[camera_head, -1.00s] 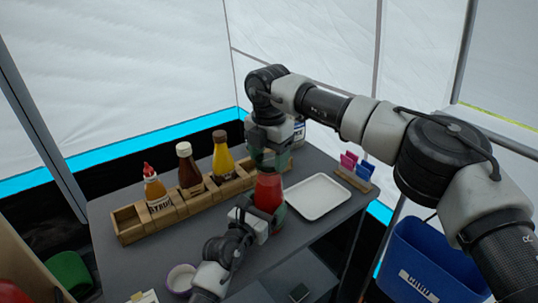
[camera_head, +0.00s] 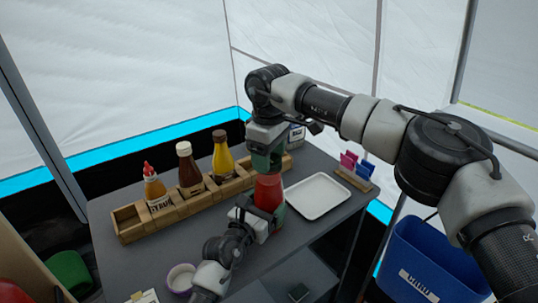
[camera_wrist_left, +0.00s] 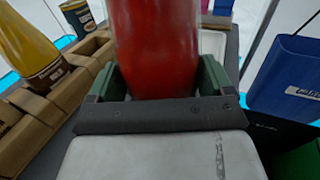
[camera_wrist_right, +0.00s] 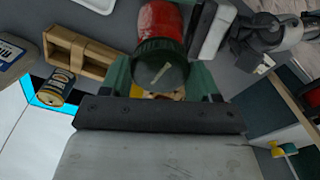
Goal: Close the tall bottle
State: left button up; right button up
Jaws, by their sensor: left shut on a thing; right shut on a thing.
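The tall red bottle (camera_head: 268,189) stands upright near the middle of the grey table. My left gripper (camera_head: 262,214) is shut around its lower body from the side. The left wrist view shows the red body (camera_wrist_left: 155,40) between the two green fingers. My right gripper (camera_head: 266,160) points down from above at the bottle's top. In the right wrist view, its fingers are shut on a dark round cap (camera_wrist_right: 162,65) over the red body (camera_wrist_right: 160,20). The fingers hide part of the cap, and I cannot tell how tightly it sits on the neck.
A wooden rack (camera_head: 128,226) holds a labelled bottle (camera_head: 156,192), a brown bottle (camera_head: 189,172) and a yellow bottle (camera_head: 223,158). A white tray (camera_head: 318,195) lies right of the bottle. A small bowl (camera_head: 180,278) is at the front. A blue bin (camera_head: 435,255) stands right of the table.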

jog(key=o, duration=0.9)
jog(key=shift+r, duration=0.1)
jog(key=shift+r, duration=2.25)
jog(key=shift+c, duration=0.5)
